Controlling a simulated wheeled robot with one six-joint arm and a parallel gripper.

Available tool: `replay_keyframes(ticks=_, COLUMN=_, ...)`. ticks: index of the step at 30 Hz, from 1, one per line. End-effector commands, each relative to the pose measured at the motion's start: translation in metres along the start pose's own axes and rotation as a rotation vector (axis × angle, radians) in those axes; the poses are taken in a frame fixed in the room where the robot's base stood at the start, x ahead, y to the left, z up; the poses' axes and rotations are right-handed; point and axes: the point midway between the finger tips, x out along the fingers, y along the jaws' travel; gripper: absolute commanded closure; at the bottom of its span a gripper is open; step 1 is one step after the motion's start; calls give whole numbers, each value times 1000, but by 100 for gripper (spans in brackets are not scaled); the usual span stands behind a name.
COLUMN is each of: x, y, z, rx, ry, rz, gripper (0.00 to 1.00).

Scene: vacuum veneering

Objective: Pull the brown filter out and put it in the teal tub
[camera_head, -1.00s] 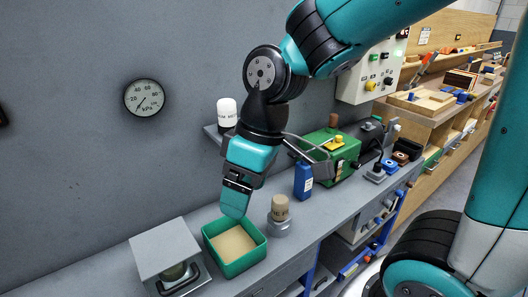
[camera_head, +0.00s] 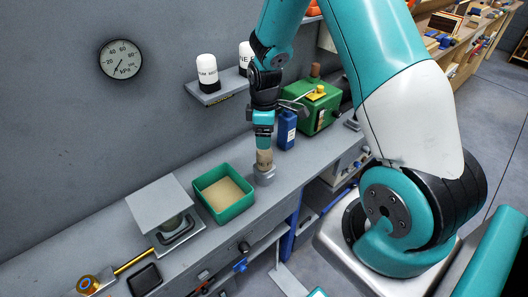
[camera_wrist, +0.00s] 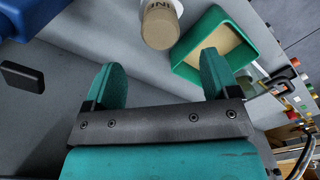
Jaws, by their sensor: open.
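The brown filter (camera_head: 264,158) is a tan-brown cylinder with dark lettering, standing upright in a grey socket (camera_head: 265,178) on the bench. In the wrist view the filter (camera_wrist: 160,28) shows at the top centre, just beyond the fingertips. My gripper (camera_head: 263,142) is directly above the filter in the head view. Its two teal fingers are spread with nothing between them in the wrist view (camera_wrist: 160,75). The teal tub (camera_head: 238,207) sits left of the filter, open-topped, with a tan bottom; it also shows at upper right in the wrist view (camera_wrist: 188,48).
A blue bottle (camera_head: 287,130) and a green machine (camera_head: 318,112) stand just right of the filter. A wall shelf (camera_head: 215,95) with white-capped containers is behind. A grey box-like stand (camera_head: 160,205) is left of the tub. The bench front edge is close.

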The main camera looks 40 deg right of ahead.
Motion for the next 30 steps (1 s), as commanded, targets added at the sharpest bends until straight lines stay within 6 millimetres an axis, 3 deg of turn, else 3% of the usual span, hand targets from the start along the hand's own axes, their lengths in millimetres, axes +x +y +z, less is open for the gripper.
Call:
replay_keyframes(ticks=6, x=46, y=-1, z=0, rx=0, ry=-2, rz=-4, gripper=19)
replay_keyframes(ticks=12, x=77, y=0, z=0, rx=1, ry=-1, rz=-2, gripper=19)
replay_keyframes(ticks=18, x=92, y=0, z=0, rx=1, ry=0, rz=-1, gripper=19)
replay_keyframes(ticks=27, x=94, y=0, z=0, rx=1, ry=1, rz=0, gripper=19)
replay_keyframes(ticks=30, x=93, y=0, z=0, rx=1, ry=1, rz=0, gripper=42)
